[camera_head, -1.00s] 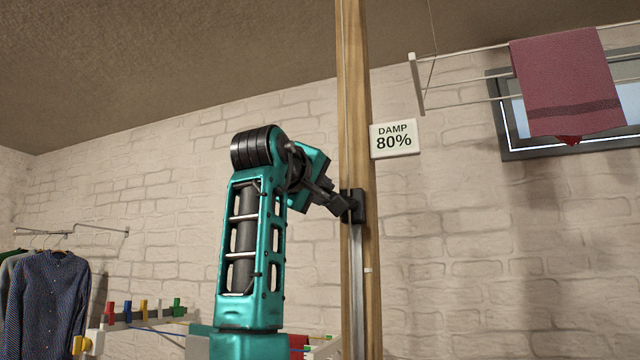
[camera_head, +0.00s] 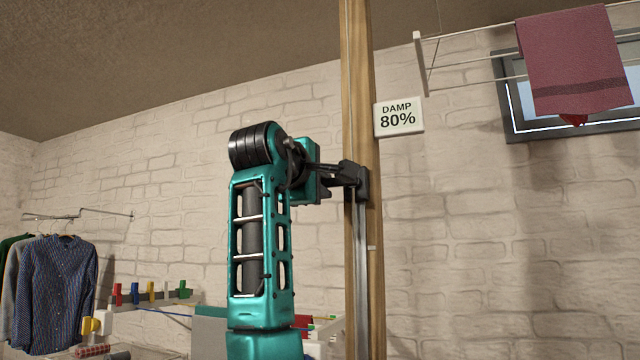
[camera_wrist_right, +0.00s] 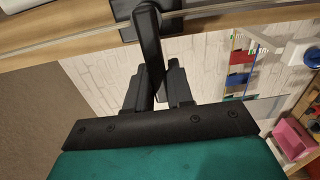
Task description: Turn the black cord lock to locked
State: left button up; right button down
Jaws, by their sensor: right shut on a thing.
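The black cord lock (camera_head: 363,184) is fixed to the wooden post in the head view. Its dark lever sticks out to the left, towards my right gripper. My right gripper (camera_head: 343,176) reaches it from the left, nearly level, and is shut on the lever. In the right wrist view the lever (camera_wrist_right: 148,40) runs down from the lock's body (camera_wrist_right: 127,8) between the two fingers of my right gripper (camera_wrist_right: 157,86). The finger contact is partly hidden behind the lever. My left gripper is not in view.
The wooden post (camera_head: 361,100) carries a cord and a metal strip. A "DAMP 80%" sign (camera_head: 399,118) is beside it. A drying rack with a red towel (camera_head: 575,60) hangs upper right. Shirts (camera_head: 55,285) and colored pegs (camera_head: 150,291) are lower left.

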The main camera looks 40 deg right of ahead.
jog(key=c, duration=1.1)
grip_release()
jog(key=b+v, duration=0.1)
jog(key=v, duration=1.2)
jog(key=shift+b, duration=0.4)
jog(key=shift+w, duration=0.1)
